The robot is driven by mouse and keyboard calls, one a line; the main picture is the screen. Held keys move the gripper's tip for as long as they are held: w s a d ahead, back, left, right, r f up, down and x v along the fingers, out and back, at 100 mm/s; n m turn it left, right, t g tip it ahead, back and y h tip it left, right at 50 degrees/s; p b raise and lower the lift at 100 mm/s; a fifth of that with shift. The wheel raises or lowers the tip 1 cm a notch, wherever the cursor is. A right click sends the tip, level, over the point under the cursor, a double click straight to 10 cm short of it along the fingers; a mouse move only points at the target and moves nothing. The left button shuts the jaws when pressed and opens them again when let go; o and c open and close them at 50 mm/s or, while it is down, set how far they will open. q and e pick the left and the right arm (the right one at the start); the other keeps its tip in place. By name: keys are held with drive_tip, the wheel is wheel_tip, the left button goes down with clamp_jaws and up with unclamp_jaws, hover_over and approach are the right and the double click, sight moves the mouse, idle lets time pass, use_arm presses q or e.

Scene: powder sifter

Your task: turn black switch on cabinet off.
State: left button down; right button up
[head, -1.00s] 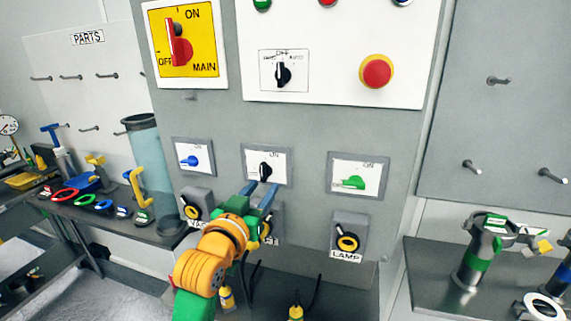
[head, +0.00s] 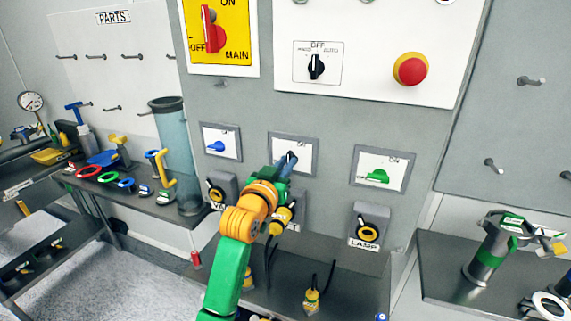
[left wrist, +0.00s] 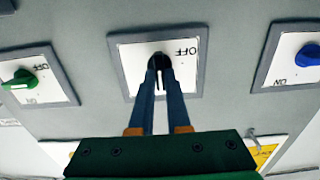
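The black switch (head: 291,155) sits on a white, grey-framed plate in the middle of the cabinet's row of three switches. In the left wrist view its black knob (left wrist: 159,62) shows between my fingertips, with the plate's OFF lettering beside it; that view is upside down. The knob's white line points down there, towards the plate's upper side in the head view. My left gripper (head: 285,164) has its two blue-grey fingers on either side of the knob, apparently shut on it. The fingers hide part of the knob. My right gripper is not in view.
A blue switch (head: 217,146) is left of the black one and a green switch (head: 377,176) right of it. Above are a black selector (head: 316,66), a red button (head: 410,69) and the red main switch (head: 213,34). Sockets and a shelf with cables lie below.

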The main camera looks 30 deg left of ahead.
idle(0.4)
use_arm(q)
drive_tip(key=n, duration=0.3)
drive_tip(key=shift+a+r, duration=0.1)
drive_tip(key=shift+a, duration=0.05)
drive_tip(key=shift+s+a+f+n, duration=0.1)
drive_tip(key=shift+a+f+n, duration=0.05)
drive_tip(key=shift+n, duration=3.55)
drive_tip(key=shift+a+f+n, duration=0.1)
drive_tip(key=shift+n, duration=3.6)
